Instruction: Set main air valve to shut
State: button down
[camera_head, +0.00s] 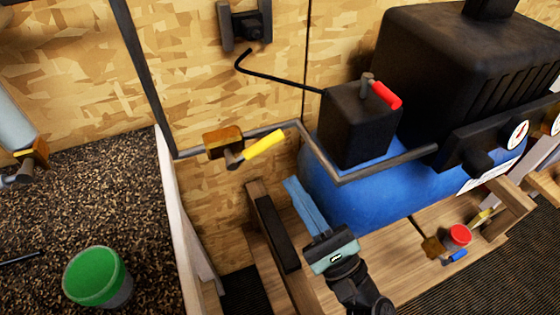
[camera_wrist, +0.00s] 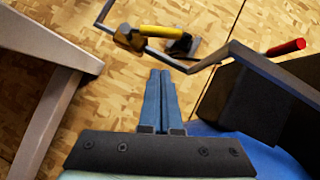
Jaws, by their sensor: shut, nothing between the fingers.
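A brass valve (camera_head: 222,140) with a yellow lever (camera_head: 264,146) sits on the grey pipe along the wooden wall. No label shows which valve is the main air valve. In the head view the yellow lever points right, roughly along the pipe. The lever also shows at the top of the wrist view (camera_wrist: 165,31). My gripper (camera_head: 291,181) has long blue fingers pressed together with nothing between them. Its tips are below and right of the lever in the head view, apart from it. In the wrist view the fingertips (camera_wrist: 160,72) point up toward the pipe just below the valve.
A blue compressor tank (camera_head: 370,195) carries a black box (camera_head: 358,125) with a red lever (camera_head: 385,95). A pale wooden board (camera_head: 180,215) and a green-lidded tub (camera_head: 92,277) stand left.

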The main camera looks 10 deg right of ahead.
aim_at(268, 142)
jog(key=shift+w+a+r+p, duration=0.2)
jog(key=shift+w+a+r, duration=0.2)
jog(key=shift+r, duration=0.35)
jog(key=shift+w+a+r+p, duration=0.15)
jog(key=shift+w+a+r, duration=0.15)
jog(key=shift+r, duration=0.5)
jog(key=shift+w+a+r+p, duration=0.25)
jog(key=shift+a+r, duration=0.2)
jog(key=shift+r, duration=0.3)
